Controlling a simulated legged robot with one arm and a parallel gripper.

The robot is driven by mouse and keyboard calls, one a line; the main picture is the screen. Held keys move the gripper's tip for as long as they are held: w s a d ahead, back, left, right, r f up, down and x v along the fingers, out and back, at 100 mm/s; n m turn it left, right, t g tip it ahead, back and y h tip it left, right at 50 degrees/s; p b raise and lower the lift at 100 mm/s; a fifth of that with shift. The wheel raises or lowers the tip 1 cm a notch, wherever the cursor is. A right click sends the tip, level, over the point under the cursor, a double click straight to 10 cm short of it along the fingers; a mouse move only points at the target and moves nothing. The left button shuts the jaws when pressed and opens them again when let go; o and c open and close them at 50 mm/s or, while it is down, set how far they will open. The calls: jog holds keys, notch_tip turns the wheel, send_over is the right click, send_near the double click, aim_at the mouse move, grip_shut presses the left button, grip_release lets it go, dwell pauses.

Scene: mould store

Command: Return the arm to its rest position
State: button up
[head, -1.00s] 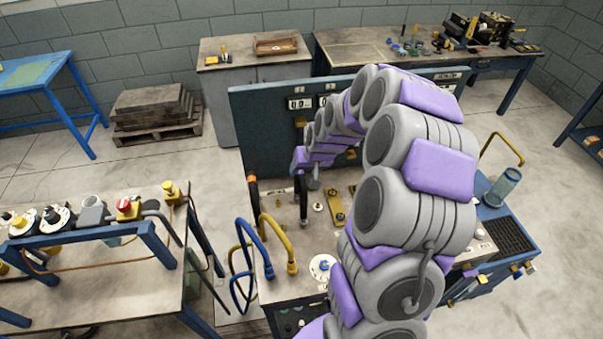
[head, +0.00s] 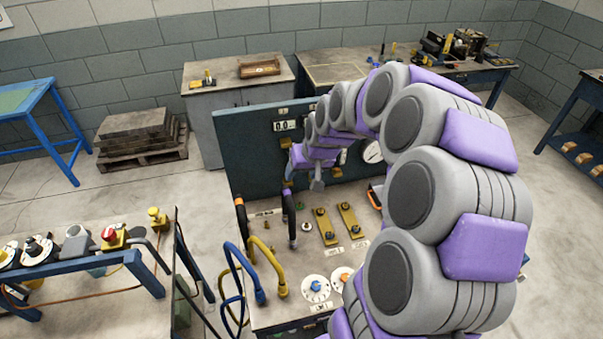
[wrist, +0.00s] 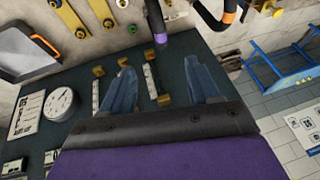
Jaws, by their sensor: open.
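My gripper (wrist: 165,90) is open in the wrist view, with its two blue-grey fingers apart and nothing between them. Behind the fingers is the dark upright panel of the workbench, with a round dial gauge (wrist: 59,103) at left. In the head view my grey and purple arm arches over the right part of the bench, and its end hangs in front of the dark panel (head: 240,150). The fingertips are hard to make out in the head view. The arm hides the bench's right side.
The bench carries yellow levers (head: 326,226), a black handle (head: 289,216), a white dial with a blue knob (head: 315,287) and yellow and blue hoses (head: 262,262). A second table (head: 95,285) stands at left. A pallet stack (head: 140,137) lies behind. Open floor lies between them.

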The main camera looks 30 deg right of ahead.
dwell(0.3)
jog(key=s+a+n+g+b, duration=0.2)
jog(key=s+a, duration=0.5)
jog(key=a, duration=0.1)
jog(key=s+a+f+g+b, duration=0.1)
jog(key=s+a, duration=0.2)
jog(key=s, duration=0.5)
jog(key=s+a+f+n+g+b, duration=0.1)
jog(key=s+a+g+b, duration=0.1)
jog(key=s, duration=0.7)
jog(key=s+a+f+g+b, duration=0.1)
jog(key=s+a, duration=0.3)
jog(key=s, duration=0.4)
jog(key=shift+s+a+f+g+h+b, duration=0.15)
jog(key=shift+s+f+g+h+b, duration=0.2)
jog(key=shift+f+b, duration=0.3)
jog(key=shift+w+a+r, duration=0.1)
